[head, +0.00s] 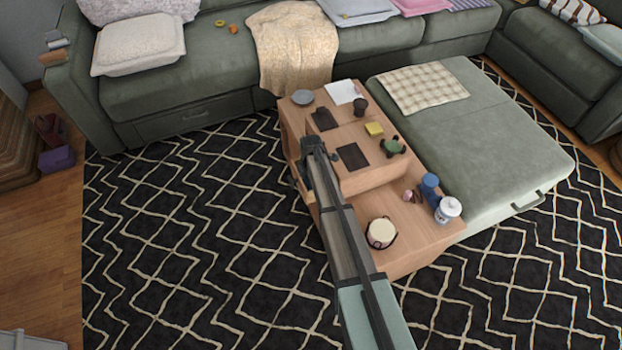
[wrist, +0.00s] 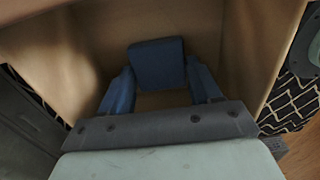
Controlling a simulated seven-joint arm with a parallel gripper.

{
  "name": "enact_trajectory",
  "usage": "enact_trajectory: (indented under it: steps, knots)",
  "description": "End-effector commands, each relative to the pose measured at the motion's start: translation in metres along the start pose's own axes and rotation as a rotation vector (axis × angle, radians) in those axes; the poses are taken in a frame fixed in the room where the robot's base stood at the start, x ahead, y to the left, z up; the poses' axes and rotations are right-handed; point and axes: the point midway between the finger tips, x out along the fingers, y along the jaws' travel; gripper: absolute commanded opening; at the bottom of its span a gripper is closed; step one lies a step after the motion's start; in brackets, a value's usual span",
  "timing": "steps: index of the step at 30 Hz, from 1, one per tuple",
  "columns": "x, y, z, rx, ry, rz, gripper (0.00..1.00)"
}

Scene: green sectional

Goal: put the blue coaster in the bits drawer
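The blue coaster (wrist: 157,63) shows in the wrist view as a dark blue square at the fingertips, inside a wooden box-like space (wrist: 245,60). My gripper (wrist: 160,72) has its two fingers well apart, one at each side of the coaster. The fingertips line up with its side edges, but I cannot tell whether they press on it. In the head view my gripper (head: 303,172) is at the left side of the wooden table (head: 425,240), and my arm hides part of that side. I cannot make out the coaster or identify the bits drawer in the head view.
The table carries a grey bowl (head: 303,97), a dark cup (head: 360,106), a yellow block (head: 374,129), a green item (head: 392,146), a blue container (head: 429,186), a white jar (head: 448,209) and a round cream item (head: 381,232). Open patterned rug (head: 190,240) lies left.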

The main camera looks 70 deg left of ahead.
Motion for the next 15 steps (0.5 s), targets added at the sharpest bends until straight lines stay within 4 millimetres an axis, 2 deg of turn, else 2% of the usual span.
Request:
enact_trajectory:
  steps: [1,6,15]
  knots:
    - [-0.0002,0.0,0.0,0.0,0.0,0.0,0.68]
    - [-0.0002,0.0,0.0,0.0,0.0,0.0,0.84]
    - [-0.0027,-0.0002,-0.0001,0.0,0.0,0.0,0.84]
